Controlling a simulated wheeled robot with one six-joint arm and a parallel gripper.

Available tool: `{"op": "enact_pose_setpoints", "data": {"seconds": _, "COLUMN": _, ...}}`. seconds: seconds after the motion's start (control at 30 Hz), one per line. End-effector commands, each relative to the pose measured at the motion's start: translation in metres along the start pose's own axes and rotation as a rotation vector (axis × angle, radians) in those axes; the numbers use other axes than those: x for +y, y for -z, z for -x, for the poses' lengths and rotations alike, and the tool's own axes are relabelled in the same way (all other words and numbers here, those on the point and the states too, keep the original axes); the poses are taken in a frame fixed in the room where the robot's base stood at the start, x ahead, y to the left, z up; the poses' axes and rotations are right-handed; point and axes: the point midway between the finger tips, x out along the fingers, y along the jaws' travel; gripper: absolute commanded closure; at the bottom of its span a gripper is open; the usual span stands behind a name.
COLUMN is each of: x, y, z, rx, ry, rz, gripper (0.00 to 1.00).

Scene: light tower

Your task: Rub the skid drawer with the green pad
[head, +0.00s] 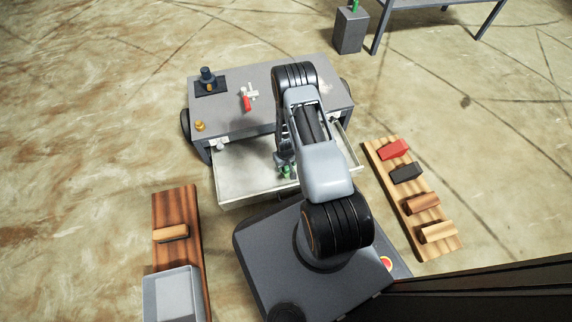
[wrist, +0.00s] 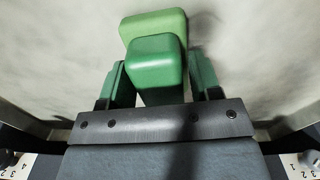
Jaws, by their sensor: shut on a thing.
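The skid drawer (head: 243,178) is pulled open at the front of the grey skid and looks pale and empty inside, with grey smudges on its floor in the wrist view (wrist: 60,55). My gripper (head: 286,165) is down inside the drawer, right of its middle. In the wrist view my gripper (wrist: 160,80) is shut on the green pad (wrist: 152,24), with its fingers on either side of the darker green grip block. The pad is against or just above the drawer floor; I cannot tell if it touches. In the head view my arm hides part of the drawer.
The skid top (head: 230,110) carries a dark knob, a red-handled valve and a small yellow piece. A wooden board (head: 414,212) with several blocks lies right. Another board (head: 175,205) with a tan block and a grey bin (head: 172,293) lies left. Drawer walls surround my gripper.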

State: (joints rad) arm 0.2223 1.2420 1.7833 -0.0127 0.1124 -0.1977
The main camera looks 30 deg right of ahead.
Motion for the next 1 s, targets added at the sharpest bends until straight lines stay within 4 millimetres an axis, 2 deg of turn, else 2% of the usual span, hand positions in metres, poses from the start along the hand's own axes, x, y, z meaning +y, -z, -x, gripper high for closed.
{"op": "enact_pose_setpoints", "data": {"seconds": 0.33, "x": -0.028, "y": 0.003, "z": -0.005, "rx": -0.004, "ry": 0.001, "rz": 0.004, "gripper": 0.64}}
{"op": "enact_pose_setpoints", "data": {"seconds": 0.37, "x": -0.030, "y": 0.003, "z": -0.005, "rx": -0.005, "ry": 0.001, "rz": 0.004, "gripper": 0.68}}
{"op": "enact_pose_setpoints", "data": {"seconds": 0.5, "x": -0.035, "y": 0.003, "z": -0.005, "rx": -0.006, "ry": 0.001, "rz": 0.003, "gripper": 0.68}}
{"op": "enact_pose_setpoints", "data": {"seconds": 0.73, "x": -0.030, "y": 0.002, "z": -0.004, "rx": -0.008, "ry": 0.001, "rz": 0.000, "gripper": 0.68}}
{"op": "enact_pose_setpoints", "data": {"seconds": 1.0, "x": -0.006, "y": -0.003, "z": -0.003, "rx": -0.009, "ry": 0.002, "rz": -0.008, "gripper": 0.68}}
